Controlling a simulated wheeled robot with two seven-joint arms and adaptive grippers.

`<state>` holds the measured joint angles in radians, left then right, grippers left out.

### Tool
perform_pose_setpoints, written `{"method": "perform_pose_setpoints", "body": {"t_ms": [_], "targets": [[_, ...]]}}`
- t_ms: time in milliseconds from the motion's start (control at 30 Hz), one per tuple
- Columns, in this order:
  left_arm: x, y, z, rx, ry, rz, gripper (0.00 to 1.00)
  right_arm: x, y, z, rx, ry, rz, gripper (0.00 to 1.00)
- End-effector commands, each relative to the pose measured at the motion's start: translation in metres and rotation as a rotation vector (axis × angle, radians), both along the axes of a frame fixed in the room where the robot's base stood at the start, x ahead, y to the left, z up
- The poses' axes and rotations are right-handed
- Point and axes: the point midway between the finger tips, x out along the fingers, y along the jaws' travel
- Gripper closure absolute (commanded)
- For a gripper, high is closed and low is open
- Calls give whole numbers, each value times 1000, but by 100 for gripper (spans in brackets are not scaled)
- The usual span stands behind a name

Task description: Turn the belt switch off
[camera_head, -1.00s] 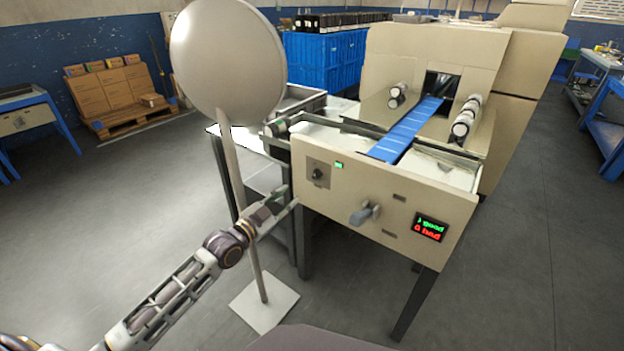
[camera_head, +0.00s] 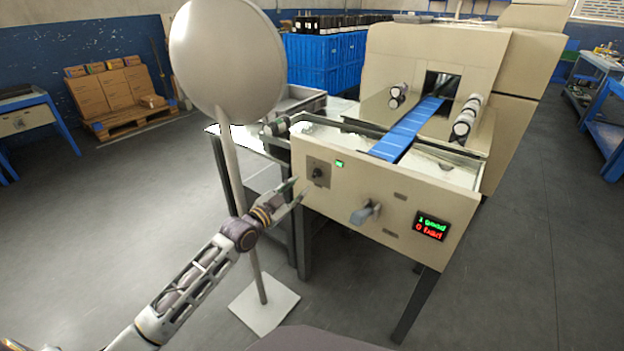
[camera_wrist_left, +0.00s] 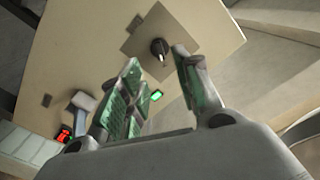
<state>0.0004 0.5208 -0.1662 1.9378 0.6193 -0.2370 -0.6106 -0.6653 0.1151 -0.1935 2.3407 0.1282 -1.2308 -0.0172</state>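The belt switch is a small dark knob (camera_head: 318,173) on a grey square plate at the left of the machine's beige front panel (camera_head: 385,205). A green light (camera_head: 339,164) glows beside it. In the left wrist view the knob (camera_wrist_left: 159,47) shows just beyond the fingertips, and the green light (camera_wrist_left: 156,96) shows between the fingers. My left gripper (camera_head: 297,189) is open, with its fingertips just left of and slightly below the knob in the head view. It appears apart from the knob, with nothing between the fingers. My right gripper is not in view.
A grey lever handle (camera_head: 364,213) sticks out of the panel, right of the switch. A display (camera_head: 431,226) reads 1 good, 0 bad. A round-headed stand (camera_head: 228,60) rises close behind my left arm. A blue belt (camera_head: 405,133) runs into the machine.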

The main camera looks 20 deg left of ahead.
Motion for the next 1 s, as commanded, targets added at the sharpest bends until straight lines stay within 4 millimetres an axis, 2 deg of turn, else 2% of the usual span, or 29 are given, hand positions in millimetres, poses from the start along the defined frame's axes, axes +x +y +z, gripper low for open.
{"method": "perform_pose_setpoints", "body": {"t_ms": [200, 467, 1000], "targets": [[16, -5, -1, 0, 0, 1, 67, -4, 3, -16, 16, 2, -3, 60], [34, -12, -1, 0, 0, 1, 67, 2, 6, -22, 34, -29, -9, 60], [72, -26, 0, 0, 0, 1, 67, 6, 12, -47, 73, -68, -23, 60]]}}
